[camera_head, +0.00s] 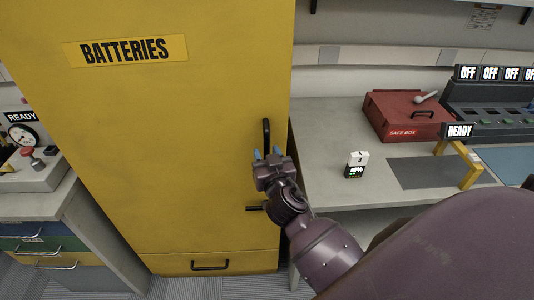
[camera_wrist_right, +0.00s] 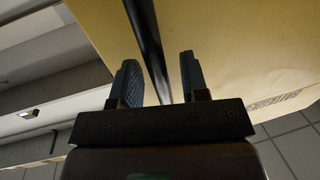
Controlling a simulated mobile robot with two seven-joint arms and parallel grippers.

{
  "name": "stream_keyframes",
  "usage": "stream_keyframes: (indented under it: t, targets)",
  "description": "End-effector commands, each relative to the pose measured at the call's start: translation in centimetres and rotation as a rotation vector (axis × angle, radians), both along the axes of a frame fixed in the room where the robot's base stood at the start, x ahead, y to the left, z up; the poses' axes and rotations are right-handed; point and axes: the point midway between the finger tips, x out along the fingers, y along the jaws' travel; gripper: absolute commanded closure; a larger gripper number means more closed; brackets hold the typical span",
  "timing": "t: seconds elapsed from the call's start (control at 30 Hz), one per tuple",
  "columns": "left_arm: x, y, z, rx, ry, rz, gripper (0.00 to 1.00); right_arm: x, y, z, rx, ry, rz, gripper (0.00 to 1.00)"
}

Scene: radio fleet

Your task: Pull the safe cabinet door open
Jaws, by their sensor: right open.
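The safe cabinet is tall and yellow, and its door (camera_head: 160,150) carries a "BATTERIES" label (camera_head: 125,50). The door looks shut. A black vertical handle (camera_head: 266,132) sits near the door's right edge. My right gripper (camera_head: 268,153) is at the lower part of this handle in the head view. In the right wrist view the black handle bar (camera_wrist_right: 147,45) runs between the two blue-grey fingers of my right gripper (camera_wrist_right: 158,80). The fingers are open, with gaps beside the bar. My left gripper is not in view.
A grey workbench (camera_head: 325,185) stands to the right, with a red safe box (camera_head: 405,115), a small battery (camera_head: 356,165) and a yellow stand (camera_head: 470,165). A drawer unit (camera_head: 45,245) is at the left. A short black handle (camera_head: 254,208) and lower drawer handle (camera_head: 210,266) protrude.

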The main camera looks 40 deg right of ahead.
Motion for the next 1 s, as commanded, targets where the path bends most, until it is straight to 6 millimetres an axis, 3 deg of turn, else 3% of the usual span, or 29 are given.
stream_keyframes:
  t: [0.33, 0.6, 1.0]
  targets:
    - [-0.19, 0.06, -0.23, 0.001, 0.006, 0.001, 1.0, 0.26, -0.11, -0.01, 0.0, 0.0, -0.001, 0.6]
    - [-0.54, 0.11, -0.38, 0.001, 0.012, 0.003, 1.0, 0.24, -0.1, -0.01, 0.0, 0.0, 0.0, 1.0]
    - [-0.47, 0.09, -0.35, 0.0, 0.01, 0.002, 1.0, 0.27, -0.01, -0.03, 0.0, 0.001, -0.001, 1.0]
